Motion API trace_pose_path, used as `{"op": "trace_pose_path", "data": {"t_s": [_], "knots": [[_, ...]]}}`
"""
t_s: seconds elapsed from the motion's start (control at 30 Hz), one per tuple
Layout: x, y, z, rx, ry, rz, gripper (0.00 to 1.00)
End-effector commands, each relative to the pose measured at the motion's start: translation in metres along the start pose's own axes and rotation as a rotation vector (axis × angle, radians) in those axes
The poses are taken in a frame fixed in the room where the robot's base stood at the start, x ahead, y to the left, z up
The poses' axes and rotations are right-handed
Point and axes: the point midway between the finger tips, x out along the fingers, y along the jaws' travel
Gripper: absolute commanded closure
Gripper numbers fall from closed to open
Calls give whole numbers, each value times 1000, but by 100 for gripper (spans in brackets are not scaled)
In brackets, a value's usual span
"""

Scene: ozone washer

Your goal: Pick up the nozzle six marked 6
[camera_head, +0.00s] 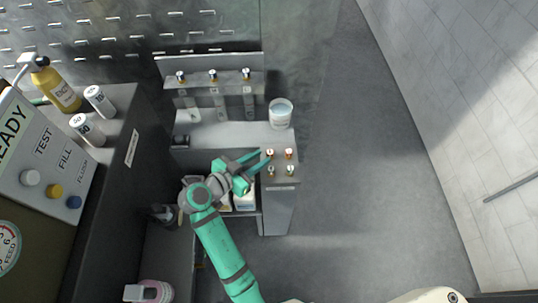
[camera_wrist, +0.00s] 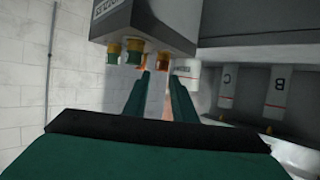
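Several small nozzles with copper and greenish brass tops stand on the grey cabinet top in the head view: back left (camera_head: 269,153), back right (camera_head: 289,153), front left (camera_head: 271,170) and front right (camera_head: 290,169). No 6 is readable on any of them, so I cannot tell which is nozzle six. My gripper (camera_head: 265,157) reaches in from the left, its green fingers apart, tips close to the back-left nozzle. In the wrist view, which looks upside down, the fingers (camera_wrist: 161,76) are apart and an orange-copper piece (camera_wrist: 164,62) shows near their tips. I cannot tell whether they touch it.
A white tub (camera_head: 281,114) stands just behind the nozzles. A wall rack (camera_head: 213,75) with labelled tubes is farther back. A tall dark cabinet (camera_head: 120,170) with white canisters stands at left. The floor (camera_head: 370,180) to the right is clear.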

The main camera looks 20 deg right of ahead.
Motion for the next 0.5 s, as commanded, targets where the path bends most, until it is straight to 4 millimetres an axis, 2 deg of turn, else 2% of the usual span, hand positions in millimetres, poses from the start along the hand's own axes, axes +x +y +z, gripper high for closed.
{"op": "trace_pose_path", "data": {"t_s": [0.27,0.5], "knots": [[19,-2,1,-2,-1,-4,76],[51,-4,3,-2,0,-6,76]]}}
